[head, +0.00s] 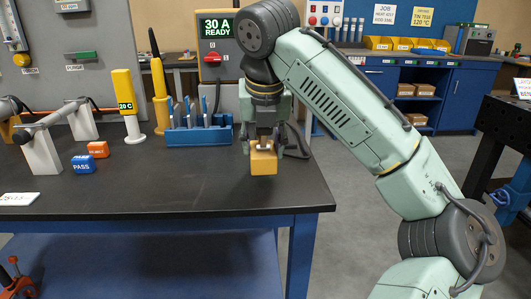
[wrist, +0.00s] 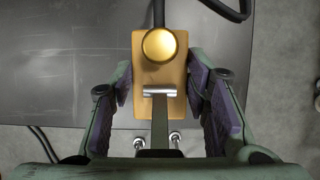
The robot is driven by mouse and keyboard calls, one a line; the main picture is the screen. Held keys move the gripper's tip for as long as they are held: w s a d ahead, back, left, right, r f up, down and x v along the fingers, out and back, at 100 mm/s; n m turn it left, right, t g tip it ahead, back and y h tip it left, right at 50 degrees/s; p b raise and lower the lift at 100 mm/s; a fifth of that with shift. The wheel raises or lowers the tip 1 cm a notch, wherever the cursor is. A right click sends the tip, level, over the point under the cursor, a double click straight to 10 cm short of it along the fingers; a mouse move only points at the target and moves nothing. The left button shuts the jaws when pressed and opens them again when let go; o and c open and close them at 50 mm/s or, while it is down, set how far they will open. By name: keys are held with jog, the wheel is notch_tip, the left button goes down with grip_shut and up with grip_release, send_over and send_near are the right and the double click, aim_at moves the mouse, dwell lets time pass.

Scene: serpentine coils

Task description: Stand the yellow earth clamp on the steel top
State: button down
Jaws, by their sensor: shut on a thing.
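The yellow earth clamp (head: 263,163) is a block with a round brass knob; its body also shows in the wrist view (wrist: 143,85), with a metal bar and a dark cable running from its far end. My gripper (head: 263,142) points down with a finger on each side of it, and is shut on it. In the wrist view my gripper (wrist: 160,92) shows purple pads along both sides of the block. The clamp is over the right part of a dark bench top (head: 200,190). I cannot tell whether it touches that surface. The clamp's underside is hidden.
A dark metal table (head: 490,150) is at the far right. The bench's front middle is clear.

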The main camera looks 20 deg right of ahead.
aim_at(266, 155)
jog(key=shift+w+d+r, duration=0.1)
jog(key=shift+w+d, duration=0.3)
jog(key=shift+w, duration=0.1)
jog(key=x, duration=0.3)
jog(key=shift+s, duration=0.35)
jog(key=shift+f, duration=0.4)
jog(key=shift+f, duration=0.1)
jog(key=c, duration=0.9)
grip_release()
jog(key=shift+f, duration=0.1)
jog(key=p+v, duration=0.1)
jog(key=v, duration=1.1)
jog(key=shift+s, duration=0.1)
